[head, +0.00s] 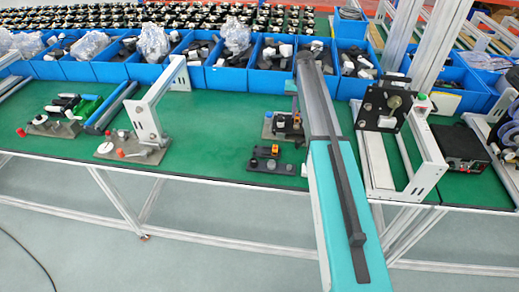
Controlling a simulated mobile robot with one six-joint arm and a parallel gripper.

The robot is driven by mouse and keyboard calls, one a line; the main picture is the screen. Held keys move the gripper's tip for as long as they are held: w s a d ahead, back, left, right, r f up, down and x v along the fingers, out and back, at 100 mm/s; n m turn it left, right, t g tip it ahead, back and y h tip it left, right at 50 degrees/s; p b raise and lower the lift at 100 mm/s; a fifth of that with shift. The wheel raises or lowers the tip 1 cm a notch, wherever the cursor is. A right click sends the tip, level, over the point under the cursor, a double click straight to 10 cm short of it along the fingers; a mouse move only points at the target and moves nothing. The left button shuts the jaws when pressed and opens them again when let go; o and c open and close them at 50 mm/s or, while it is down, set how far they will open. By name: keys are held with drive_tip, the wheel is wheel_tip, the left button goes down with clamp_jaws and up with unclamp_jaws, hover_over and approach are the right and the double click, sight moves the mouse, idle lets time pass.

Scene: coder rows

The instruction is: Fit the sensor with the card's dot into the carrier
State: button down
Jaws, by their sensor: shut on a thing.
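My arm reaches over the bench, and my gripper (295,108) shows only in part, left of the grey forearm. It is low over a grey fixture plate (273,133) with dark parts on it. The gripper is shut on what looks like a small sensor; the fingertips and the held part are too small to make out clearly. An orange spot shows there. In front of it a small dark block (263,167) carries orange and white bits. I cannot tell which piece is the carrier. No card or dot can be made out.
Blue bins (232,78) of parts line the back. A white press frame (150,120) stands left, and a fixture with a black plate (388,105) stands close to my arm's right. The green bench top (215,150) is clear between the press frame and the grey plate.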

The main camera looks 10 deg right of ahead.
sight(297, 115)
drive_tip(key=c, duration=1.6)
unclamp_jaws()
drive_tip(key=shift+r, duration=0.15)
drive_tip(key=shift+r+b, duration=2.2)
drive_tip(key=shift+r, duration=4.55)
